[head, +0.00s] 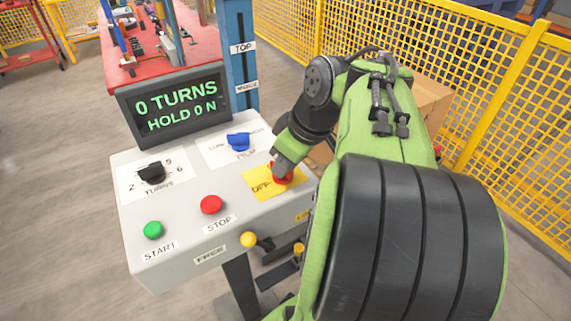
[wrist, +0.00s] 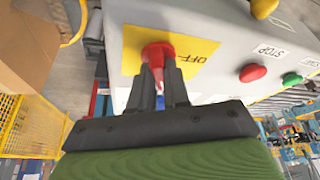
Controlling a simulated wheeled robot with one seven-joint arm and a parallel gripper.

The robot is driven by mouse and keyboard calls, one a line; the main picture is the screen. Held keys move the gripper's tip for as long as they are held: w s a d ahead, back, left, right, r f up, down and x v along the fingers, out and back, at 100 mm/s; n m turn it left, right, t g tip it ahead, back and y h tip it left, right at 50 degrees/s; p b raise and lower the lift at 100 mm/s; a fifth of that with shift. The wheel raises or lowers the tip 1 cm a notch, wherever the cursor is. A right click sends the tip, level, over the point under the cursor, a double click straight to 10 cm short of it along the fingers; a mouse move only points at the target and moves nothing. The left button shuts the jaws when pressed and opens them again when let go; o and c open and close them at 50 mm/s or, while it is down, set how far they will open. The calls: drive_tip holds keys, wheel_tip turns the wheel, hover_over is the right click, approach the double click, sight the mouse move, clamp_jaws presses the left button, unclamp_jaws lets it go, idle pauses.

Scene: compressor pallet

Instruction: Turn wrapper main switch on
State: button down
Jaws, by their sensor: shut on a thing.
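The main switch is a red rotary knob (head: 281,174) on a yellow plate (head: 262,191) at the right end of the grey control panel (head: 185,235). "OFF" shows on the plate beside the knob; the rest of its lettering is hidden. My gripper (head: 279,168) reaches the knob from above and covers part of it. In the wrist view the red knob (wrist: 158,55) sits between the two dark fingers (wrist: 160,75), which are shut on it. The exact angle of the knob is hard to tell.
The panel also has a black turns selector (head: 152,173), a blue selector (head: 238,141), a red stop button (head: 211,204), a green start button (head: 153,230) and a yellow knob (head: 249,239). The display (head: 177,107) reads "0 TURNS HOLD 0 N". Yellow fencing (head: 500,105) stands behind.

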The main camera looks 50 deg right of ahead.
drive_tip(key=m, duration=0.1)
drive_tip(key=m+h, duration=0.1)
drive_tip(key=m, duration=0.1)
drive_tip(key=m+b, duration=0.1)
drive_tip(key=shift+s+a+f+m+h, duration=0.1)
drive_tip(key=shift+a+f+m+h, duration=0.15)
drive_tip(key=shift+m+h, duration=0.15)
idle(0.4)
drive_tip(key=c, duration=1.1)
unclamp_jaws()
drive_tip(key=shift+d, duration=0.1)
drive_tip(key=shift+r, duration=0.1)
drive_tip(key=shift+r, duration=0.4)
drive_tip(key=p+v, duration=0.6)
drive_tip(key=v, duration=0.9)
drive_tip(key=shift+p, duration=0.3)
drive_tip(key=shift+w, duration=0.25)
